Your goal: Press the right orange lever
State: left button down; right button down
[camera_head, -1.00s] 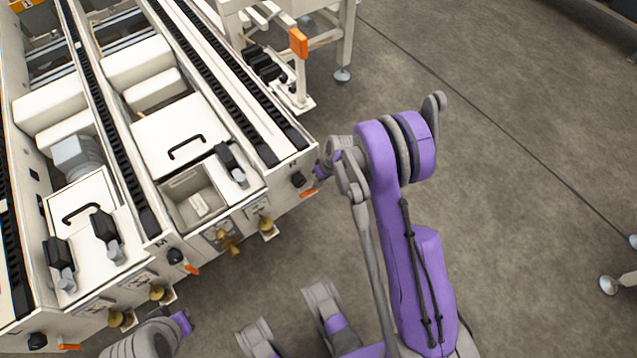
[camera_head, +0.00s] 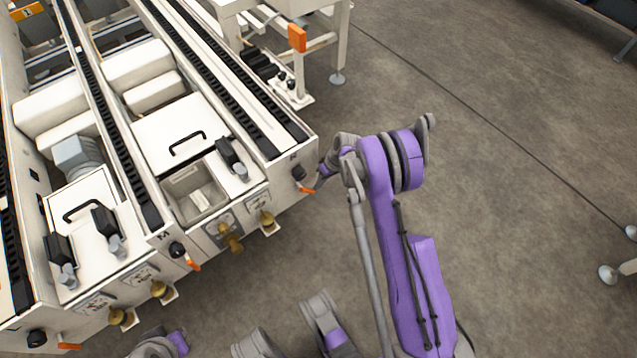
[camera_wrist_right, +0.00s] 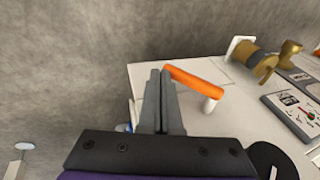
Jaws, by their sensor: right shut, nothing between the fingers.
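The right orange lever (camera_head: 307,190) sticks out from the right front corner of the cream conveyor machine, below a black knob. In the right wrist view the same lever (camera_wrist_right: 195,80) is an orange bar on a pale pivot. My right gripper (camera_head: 322,172) is at that corner, right beside the lever. In the wrist view its grey fingers (camera_wrist_right: 160,74) are shut with nothing between them, their tips at the lever's left end. I cannot tell whether they touch it. My left gripper is not in view.
Other orange levers are on the machine front, one in the middle (camera_head: 193,264) and one at lower left (camera_head: 69,346). Brass fittings (camera_head: 232,242) stick out between them. A white-legged frame with an orange block (camera_head: 297,38) stands behind.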

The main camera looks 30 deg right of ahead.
jog(key=shift+s+a+f, duration=0.1)
jog(key=shift+a+f, duration=0.45)
jog(key=shift+f, duration=0.25)
jog(key=shift+a+f, duration=0.5)
jog(key=shift+f, duration=0.25)
pick_arm(q)
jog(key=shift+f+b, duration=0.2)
jog(key=shift+b, duration=0.1)
pick_arm(e)
jog(key=shift+a+f+y, duration=0.25)
jog(key=shift+y, duration=0.35)
jog(key=shift+a, duration=0.1)
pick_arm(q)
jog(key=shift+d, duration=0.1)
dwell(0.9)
